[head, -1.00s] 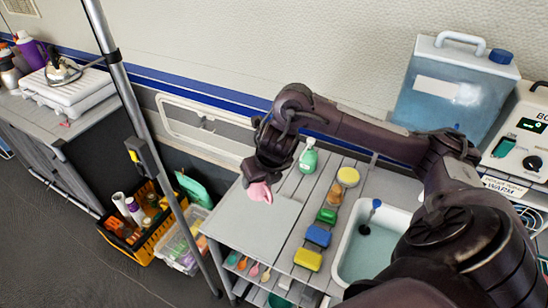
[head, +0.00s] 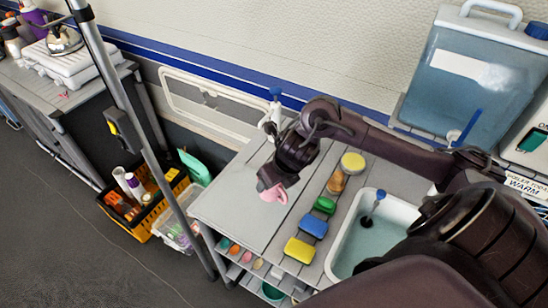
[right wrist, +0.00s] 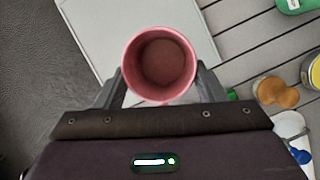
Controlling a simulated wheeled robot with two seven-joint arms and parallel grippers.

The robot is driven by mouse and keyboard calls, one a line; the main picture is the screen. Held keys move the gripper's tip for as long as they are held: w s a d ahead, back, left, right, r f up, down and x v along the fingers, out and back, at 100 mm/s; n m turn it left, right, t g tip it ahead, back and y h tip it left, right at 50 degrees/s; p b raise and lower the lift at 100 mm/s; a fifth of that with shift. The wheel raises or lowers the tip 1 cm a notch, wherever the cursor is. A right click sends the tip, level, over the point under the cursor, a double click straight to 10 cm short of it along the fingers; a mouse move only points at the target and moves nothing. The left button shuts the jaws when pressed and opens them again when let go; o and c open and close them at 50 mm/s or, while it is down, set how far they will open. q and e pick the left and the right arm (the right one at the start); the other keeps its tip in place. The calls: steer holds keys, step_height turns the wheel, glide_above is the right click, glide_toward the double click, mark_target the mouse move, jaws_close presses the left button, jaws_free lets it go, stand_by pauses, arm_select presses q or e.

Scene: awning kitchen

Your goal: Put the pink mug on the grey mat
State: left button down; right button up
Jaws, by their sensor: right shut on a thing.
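The pink mug (head: 273,194) is in my right gripper (head: 270,184). In the right wrist view the mug (right wrist: 160,65) sits between the two fingers, its open rim facing the camera and its inside empty. The flat grey mat (head: 232,208) lies on the slatted counter, and it also shows in the right wrist view (right wrist: 105,30). The mug appears over the mat's right part, near its edge; I cannot tell whether it touches the mat. My left gripper is not in view.
Sponges, yellow (head: 299,250), blue (head: 313,228) and green (head: 325,205), line the counter right of the mat. A sink (head: 345,260) is beyond them. A grey pole (head: 150,150) stands left of the counter. The mat's left part is clear.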

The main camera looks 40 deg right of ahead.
mark_target(274, 195)
step_height(274, 195, down, 2)
step_height(274, 195, down, 4)
steer(key=shift+f, duration=0.25)
arm_select(q)
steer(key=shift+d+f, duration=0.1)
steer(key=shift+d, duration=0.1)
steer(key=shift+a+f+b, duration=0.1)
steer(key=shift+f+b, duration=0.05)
steer(key=shift+b, duration=0.15)
arm_select(e)
steer(key=shift+f, duration=0.1)
steer(key=o, duration=0.6)
steer(key=shift+f, duration=0.15)
steer(key=o, duration=0.4)
